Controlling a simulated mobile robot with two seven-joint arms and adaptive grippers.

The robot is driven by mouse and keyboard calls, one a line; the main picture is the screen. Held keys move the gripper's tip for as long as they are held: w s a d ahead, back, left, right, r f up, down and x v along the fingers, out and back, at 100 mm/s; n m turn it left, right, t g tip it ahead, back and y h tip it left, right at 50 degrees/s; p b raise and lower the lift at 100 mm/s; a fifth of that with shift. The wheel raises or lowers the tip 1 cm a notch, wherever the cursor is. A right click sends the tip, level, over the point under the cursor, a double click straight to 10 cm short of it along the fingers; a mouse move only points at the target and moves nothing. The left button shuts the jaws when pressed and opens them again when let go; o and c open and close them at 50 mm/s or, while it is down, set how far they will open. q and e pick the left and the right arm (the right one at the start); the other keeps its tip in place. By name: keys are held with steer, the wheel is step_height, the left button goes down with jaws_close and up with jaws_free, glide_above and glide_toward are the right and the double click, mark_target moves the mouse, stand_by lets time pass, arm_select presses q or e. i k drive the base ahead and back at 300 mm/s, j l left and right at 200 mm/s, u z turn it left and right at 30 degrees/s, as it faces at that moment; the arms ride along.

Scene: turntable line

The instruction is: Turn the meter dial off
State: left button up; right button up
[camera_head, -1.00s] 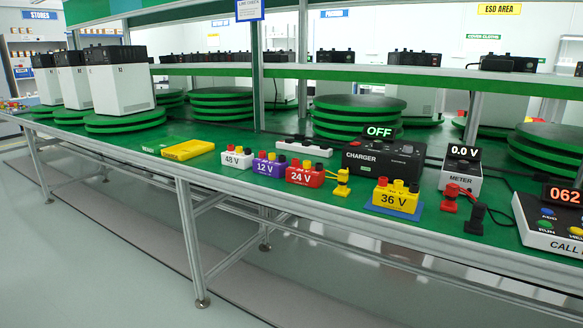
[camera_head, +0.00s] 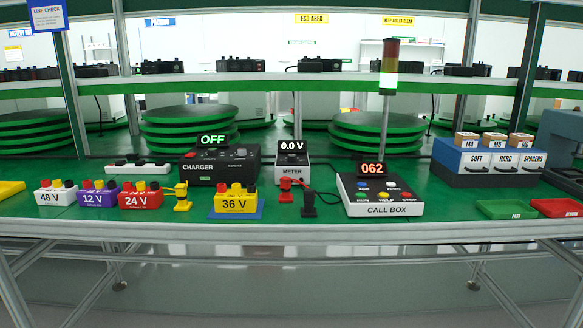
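The meter (camera_head: 292,165) is a small white box with a dark top on the green bench, near the middle of the head view. Its display (camera_head: 292,147) reads "0.0 V". Its dial is too small to make out. A red probe (camera_head: 286,190) and a black probe (camera_head: 309,203) stand in front of it, with a cable running towards the meter. Neither of my grippers shows in the head view.
The charger (camera_head: 220,163), reading "OFF", stands left of the meter. The call box (camera_head: 378,195), reading "062", stands to its right. A yellow 36 V battery (camera_head: 236,203) sits front left on a blue pad. A shelf (camera_head: 290,88) spans above.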

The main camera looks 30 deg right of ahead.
mark_target(292, 158)
steer(key=i+l, duration=0.1)
steer(key=i, duration=0.2)
steer(key=i+l, duration=0.15)
steer(key=i, duration=0.2)
steer(key=i+z, duration=0.2)
steer(key=z, duration=0.15)
steer(key=i+z, duration=0.2)
steer(key=z, duration=0.15)
steer(key=i+z, duration=0.2)
steer(key=z, duration=0.15)
